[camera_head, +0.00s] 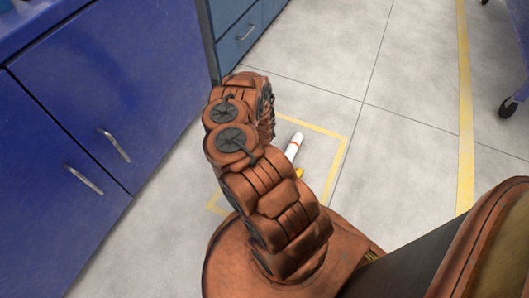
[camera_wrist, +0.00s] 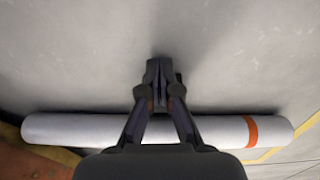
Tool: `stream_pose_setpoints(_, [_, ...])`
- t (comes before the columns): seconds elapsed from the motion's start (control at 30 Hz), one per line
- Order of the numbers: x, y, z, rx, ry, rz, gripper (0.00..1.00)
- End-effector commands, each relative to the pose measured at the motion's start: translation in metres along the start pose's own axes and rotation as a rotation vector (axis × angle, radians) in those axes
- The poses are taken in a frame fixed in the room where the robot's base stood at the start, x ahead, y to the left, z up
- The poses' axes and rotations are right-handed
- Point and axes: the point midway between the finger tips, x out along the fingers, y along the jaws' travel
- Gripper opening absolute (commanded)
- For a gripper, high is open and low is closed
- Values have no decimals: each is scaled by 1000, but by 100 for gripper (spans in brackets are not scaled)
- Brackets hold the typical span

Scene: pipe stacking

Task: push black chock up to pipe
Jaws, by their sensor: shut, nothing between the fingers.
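A white pipe (camera_wrist: 80,128) with an orange band lies across the lower part of the wrist view. In the head view the pipe (camera_head: 293,147) shows in part beside my arm, on the floor inside a yellow taped outline. My gripper (camera_wrist: 158,72) is shut and empty. In the wrist view its fingers cross over the middle of the pipe, with the tips on the pipe's far side. A small dark piece (camera_wrist: 178,77) shows just right of the fingertips; it may be the black chock, mostly hidden. In the head view my arm hides the gripper and any chock near it.
A small yellow-orange object (camera_head: 299,172) shows by the pipe's near end in the head view. Blue cabinets (camera_head: 110,90) stand at the left. The grey floor (camera_head: 400,120) to the right is open, crossed by a yellow line (camera_head: 464,110). A caster wheel (camera_head: 508,107) stands at the right edge.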

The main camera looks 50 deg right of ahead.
Motion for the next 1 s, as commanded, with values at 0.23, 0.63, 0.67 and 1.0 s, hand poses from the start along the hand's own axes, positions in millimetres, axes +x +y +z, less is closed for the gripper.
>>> stream_pose_setpoints(0.23, [1,2,0,-6,0,0,0])
stream_pose_setpoints(0.63, [-8,-1,0,-3,-1,-4,0])
stream_pose_setpoints(0.67, [-10,-2,0,-2,-1,-4,0])
stream_pose_setpoints(1.0, [-37,-1,2,-2,-4,-2,0])
